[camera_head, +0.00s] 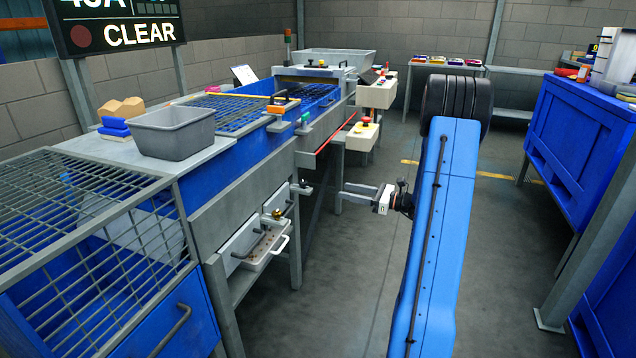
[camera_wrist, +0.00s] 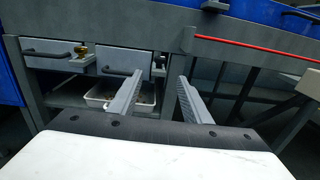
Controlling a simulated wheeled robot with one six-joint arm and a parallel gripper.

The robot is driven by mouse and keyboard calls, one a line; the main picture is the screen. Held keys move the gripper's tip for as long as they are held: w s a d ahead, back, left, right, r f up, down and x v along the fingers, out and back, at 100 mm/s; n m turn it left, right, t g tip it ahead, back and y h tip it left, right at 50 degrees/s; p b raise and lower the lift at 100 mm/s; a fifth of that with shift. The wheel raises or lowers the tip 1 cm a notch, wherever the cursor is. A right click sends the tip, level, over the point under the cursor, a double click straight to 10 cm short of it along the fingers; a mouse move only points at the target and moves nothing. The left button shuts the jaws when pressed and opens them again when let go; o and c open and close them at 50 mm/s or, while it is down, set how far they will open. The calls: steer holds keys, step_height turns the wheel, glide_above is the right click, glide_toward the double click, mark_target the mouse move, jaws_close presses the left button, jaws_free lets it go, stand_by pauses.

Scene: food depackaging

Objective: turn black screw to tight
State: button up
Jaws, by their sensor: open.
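A small dark knob, which looks like the black screw (camera_head: 304,182), sits on a grey bracket (camera_head: 301,190) at the right end of the drawer fronts under the machine. In the wrist view the dark screw (camera_wrist: 160,61) is small and shows beyond the gap between my fingers; its turn position cannot be told. A brass knob (camera_head: 277,214) sits on a similar bracket to its left, and it also shows in the wrist view (camera_wrist: 81,50). My gripper (camera_head: 344,193) is open and empty, to the right of the screw and apart from it.
A white tray (camera_head: 268,252) with bits in it lies below the drawers. Bar handles (camera_wrist: 126,73) stick out from the drawer fronts. A machine leg (camera_head: 296,240) and a red-edged rail (camera_head: 335,135) are near my gripper. The floor aisle (camera_head: 340,300) is clear.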

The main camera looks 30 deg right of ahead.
mark_target(308, 190)
steer(key=x, duration=1.6)
steer(key=shift+w+a, duration=0.2)
steer(key=shift+w, duration=0.1)
steer(key=c, duration=1)
steer(key=shift+h, duration=0.3)
steer(key=shift+c, duration=0.2)
